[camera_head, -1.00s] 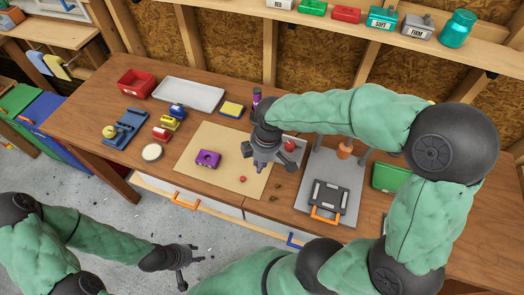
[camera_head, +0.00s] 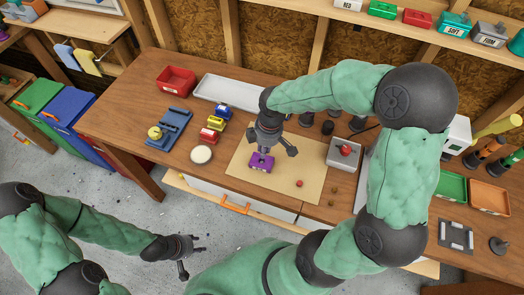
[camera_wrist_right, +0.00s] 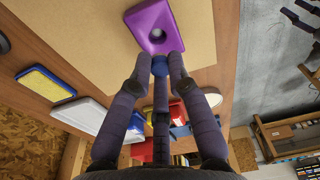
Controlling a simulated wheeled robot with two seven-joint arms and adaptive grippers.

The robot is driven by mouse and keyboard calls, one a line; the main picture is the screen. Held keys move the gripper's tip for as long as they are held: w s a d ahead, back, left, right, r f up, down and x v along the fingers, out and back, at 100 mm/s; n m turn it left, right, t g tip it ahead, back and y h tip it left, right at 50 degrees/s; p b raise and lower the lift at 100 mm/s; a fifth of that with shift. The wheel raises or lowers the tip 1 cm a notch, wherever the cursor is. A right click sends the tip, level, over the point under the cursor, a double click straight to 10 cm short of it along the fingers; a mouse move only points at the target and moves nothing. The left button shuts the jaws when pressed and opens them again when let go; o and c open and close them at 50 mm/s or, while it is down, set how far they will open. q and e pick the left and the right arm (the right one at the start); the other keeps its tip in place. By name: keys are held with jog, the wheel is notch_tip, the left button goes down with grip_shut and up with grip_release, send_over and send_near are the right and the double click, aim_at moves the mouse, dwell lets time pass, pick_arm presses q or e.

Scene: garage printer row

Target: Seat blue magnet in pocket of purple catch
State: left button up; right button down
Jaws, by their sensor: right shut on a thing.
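The purple catch (camera_head: 262,164) lies on the beige mat (camera_head: 300,163). In the right wrist view the purple catch (camera_wrist_right: 150,18) shows its round dark pocket. My right gripper (camera_head: 265,151) is directly above the catch in the head view. In the right wrist view it is shut on the small blue magnet (camera_wrist_right: 159,66), held between the fingertips close to the catch's near edge. The magnet appears beside the pocket, not in it; its exact height is unclear. The head view hides the magnet. My left gripper (camera_head: 192,256) is open and empty, off the table's front.
A small red piece (camera_head: 299,183) lies on the mat right of the catch. A grey box (camera_head: 344,153) stands further right. Red, yellow and blue blocks (camera_head: 211,127), a white disc (camera_head: 201,155) and a white tray (camera_head: 236,91) are left and behind. The mat's front is mostly clear.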

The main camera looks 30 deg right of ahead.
jog(key=shift+w+a+f, duration=0.15)
jog(key=shift+w, duration=0.25)
pick_arm(q)
jog(key=shift+w+a, duration=0.2)
jog(key=shift+a, duration=0.05)
jog(key=shift+s+r, duration=0.1)
pick_arm(e)
jog(key=shift+s, duration=0.15)
pick_arm(q)
jog(key=shift+r, duration=0.1)
jog(key=shift+f+b, duration=1.35)
jog(key=shift+f, duration=0.15)
pick_arm(e)
jog(key=shift+f, duration=2.1)
pick_arm(q)
jog(key=shift+f, duration=0.2)
pick_arm(e)
jog(key=shift+f, duration=0.4)
jog(key=c, duration=0.7)
grip_release()
